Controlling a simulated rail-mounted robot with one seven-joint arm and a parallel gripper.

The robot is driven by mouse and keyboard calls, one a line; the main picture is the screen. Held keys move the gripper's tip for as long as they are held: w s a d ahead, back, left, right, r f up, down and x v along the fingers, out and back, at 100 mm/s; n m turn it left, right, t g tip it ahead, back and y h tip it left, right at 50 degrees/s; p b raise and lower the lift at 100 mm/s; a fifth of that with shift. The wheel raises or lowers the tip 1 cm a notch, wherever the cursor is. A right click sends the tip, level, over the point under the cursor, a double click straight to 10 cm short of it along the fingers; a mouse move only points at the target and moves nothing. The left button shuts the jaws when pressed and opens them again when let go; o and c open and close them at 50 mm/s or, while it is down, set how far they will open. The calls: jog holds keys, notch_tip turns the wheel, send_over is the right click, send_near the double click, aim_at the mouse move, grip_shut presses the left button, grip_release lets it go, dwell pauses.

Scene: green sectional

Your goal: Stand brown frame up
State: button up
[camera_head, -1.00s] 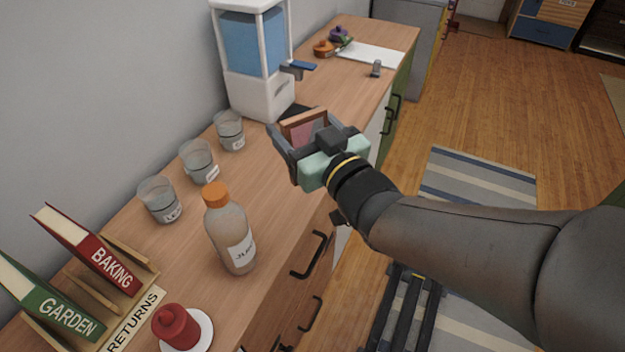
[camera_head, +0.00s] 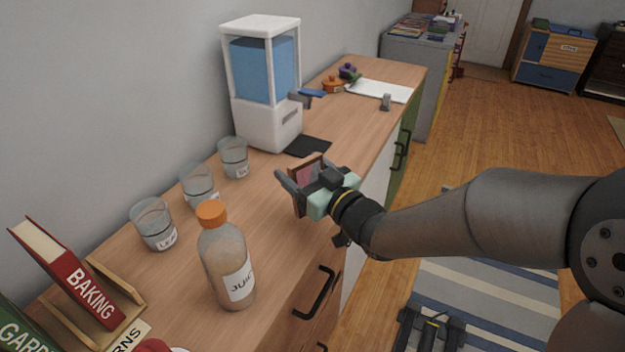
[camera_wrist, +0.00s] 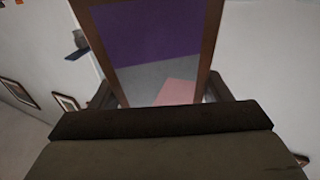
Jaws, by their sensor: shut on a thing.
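The brown frame (camera_head: 305,168) is held in my gripper (camera_head: 293,184) over the front part of the wooden counter, in front of the water dispenser. In the head view its brown edge and a pinkish picture show, and it looks roughly upright with some tilt. The wrist view shows the frame (camera_wrist: 155,50) close up between the fingers, with a purple, grey and pink picture inside brown sides. My gripper is shut on it. The fingers and the gripper body hide its lower part, so I cannot tell whether it touches the counter.
The dispenser (camera_head: 262,85) stands behind on a counter (camera_head: 262,215), with a black mat (camera_head: 307,146) beside it. Three glass cups (camera_head: 233,157) line the wall side. A juice bottle (camera_head: 226,262) stands nearer. A red book (camera_head: 65,272) leans in a wooden rack at the lower left.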

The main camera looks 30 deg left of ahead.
aim_at(304, 183)
jog(key=shift+w+a+f, duration=0.25)
jog(key=shift+w+f, duration=0.4)
jog(key=shift+f, duration=0.15)
jog(key=shift+f+b, duration=0.3)
jog(key=shift+f, duration=1.15)
jog(key=shift+f, duration=0.2)
jog(key=o, duration=1.1)
jog(key=shift+r, duration=0.1)
jog(key=shift+r, duration=0.2)
jog(key=v, duration=1.2)
jog(key=shift+s+f, duration=0.1)
jog(key=shift+f, duration=0.05)
